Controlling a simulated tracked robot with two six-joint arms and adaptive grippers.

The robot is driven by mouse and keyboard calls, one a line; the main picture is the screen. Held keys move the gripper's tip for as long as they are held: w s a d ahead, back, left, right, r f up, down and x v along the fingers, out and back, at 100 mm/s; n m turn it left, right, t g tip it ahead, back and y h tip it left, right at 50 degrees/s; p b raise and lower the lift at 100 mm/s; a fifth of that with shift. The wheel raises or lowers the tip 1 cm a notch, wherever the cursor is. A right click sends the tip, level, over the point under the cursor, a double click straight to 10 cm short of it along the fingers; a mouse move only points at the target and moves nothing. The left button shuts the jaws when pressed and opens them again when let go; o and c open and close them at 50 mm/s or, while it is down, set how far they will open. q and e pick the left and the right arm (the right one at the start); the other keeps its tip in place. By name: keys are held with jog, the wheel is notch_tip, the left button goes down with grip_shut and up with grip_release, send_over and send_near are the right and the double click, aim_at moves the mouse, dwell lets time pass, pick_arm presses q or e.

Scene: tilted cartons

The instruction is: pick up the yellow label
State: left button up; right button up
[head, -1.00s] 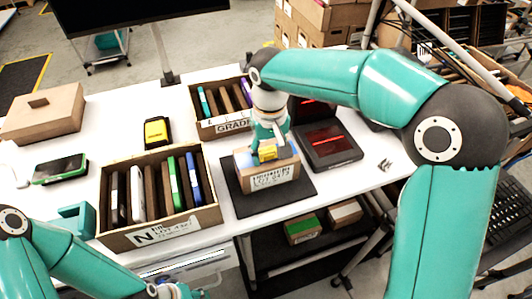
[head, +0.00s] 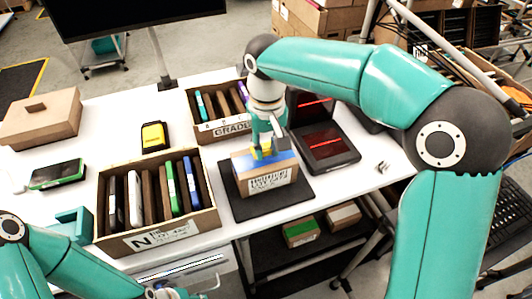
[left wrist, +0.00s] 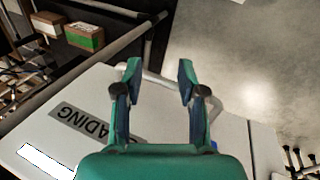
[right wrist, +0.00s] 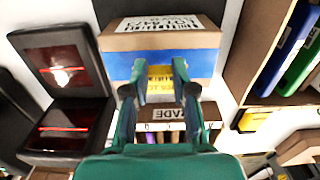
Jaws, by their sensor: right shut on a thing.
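The yellow label (right wrist: 158,77) is between the fingers of my right gripper (right wrist: 159,80) in the right wrist view. It shows as a small yellow patch in the head view (head: 262,152), partly hidden by the fingers. My right gripper (head: 264,150) points down at the top of a brown carton (head: 240,177) and is shut on the label. The carton has a blue strip on top and a white printed label (head: 270,178) on its front. I cannot tell whether the yellow label touches it. My left gripper (left wrist: 159,75) is open and empty.
The carton stands on a dark mat (head: 245,208). An open box of upright folders (head: 160,238) stands to its left, another box (head: 225,131) behind, and a dark device with red lines (head: 327,150) to the right. A yellow and black object (head: 154,136) lies behind the folder box.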

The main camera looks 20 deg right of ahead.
notch_tip(320, 180, up, 17)
jog(key=p, duration=0.3)
notch_tip(320, 180, up, 6)
jog(key=p, duration=0.7)
send_over(267, 150)
